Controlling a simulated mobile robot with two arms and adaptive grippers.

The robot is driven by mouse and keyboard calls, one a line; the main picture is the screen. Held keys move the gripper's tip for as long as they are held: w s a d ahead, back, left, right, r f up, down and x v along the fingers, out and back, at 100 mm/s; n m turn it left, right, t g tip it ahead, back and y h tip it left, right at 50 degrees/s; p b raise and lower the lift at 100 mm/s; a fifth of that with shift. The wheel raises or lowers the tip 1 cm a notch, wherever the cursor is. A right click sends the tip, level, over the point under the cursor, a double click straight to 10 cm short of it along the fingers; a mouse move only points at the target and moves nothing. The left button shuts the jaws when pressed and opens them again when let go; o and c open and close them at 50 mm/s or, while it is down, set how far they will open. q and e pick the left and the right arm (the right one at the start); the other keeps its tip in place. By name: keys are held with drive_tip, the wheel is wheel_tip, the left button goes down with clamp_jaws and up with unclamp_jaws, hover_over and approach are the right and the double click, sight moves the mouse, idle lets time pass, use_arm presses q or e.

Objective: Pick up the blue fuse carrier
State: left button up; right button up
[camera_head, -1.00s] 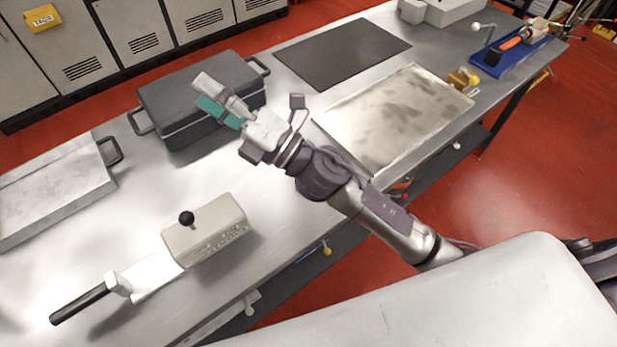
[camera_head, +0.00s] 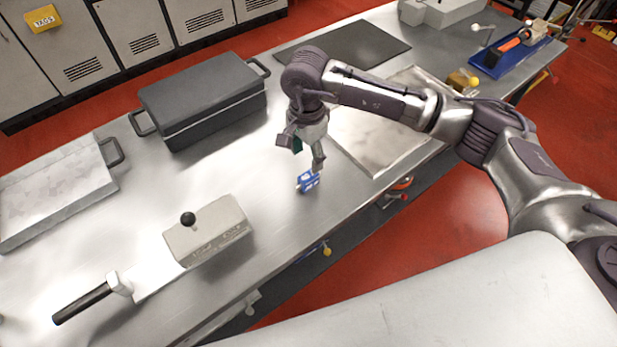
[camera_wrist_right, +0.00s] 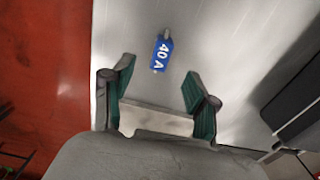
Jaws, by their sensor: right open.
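The blue fuse carrier (camera_head: 309,181) lies on the bare steel bench top, near the middle of the head view. In the right wrist view the blue fuse carrier (camera_wrist_right: 162,52) shows a white "40 A" marking and a grey metal end. My right gripper (camera_head: 306,165) hangs pointing down just above and behind the carrier. In the right wrist view its two teal-padded fingers (camera_wrist_right: 158,80) are spread wide with nothing between them, and the carrier lies beyond the fingertips, not touched. My left gripper is not in view.
A dark lidded case (camera_head: 200,105) stands behind left. A beige block with a black knob (camera_head: 208,232) and a black-handled tool (camera_head: 85,302) are at front left. A metal sheet (camera_head: 365,145) and dark mat (camera_head: 345,50) lie to the right and behind. Bench around the carrier is clear.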

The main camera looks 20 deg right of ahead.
sight(309, 175)
wheel_tip(309, 175, down, 5)
drive_tip(key=shift+p, duration=0.35)
drive_tip(key=f, duration=0.1)
drive_tip(key=f+p, duration=0.1)
drive_tip(key=f, duration=0.1)
drive_tip(key=f+p, duration=0.1)
drive_tip(key=shift+w+d+f, duration=0.3)
drive_tip(key=shift+f, duration=0.4)
clamp_jaws()
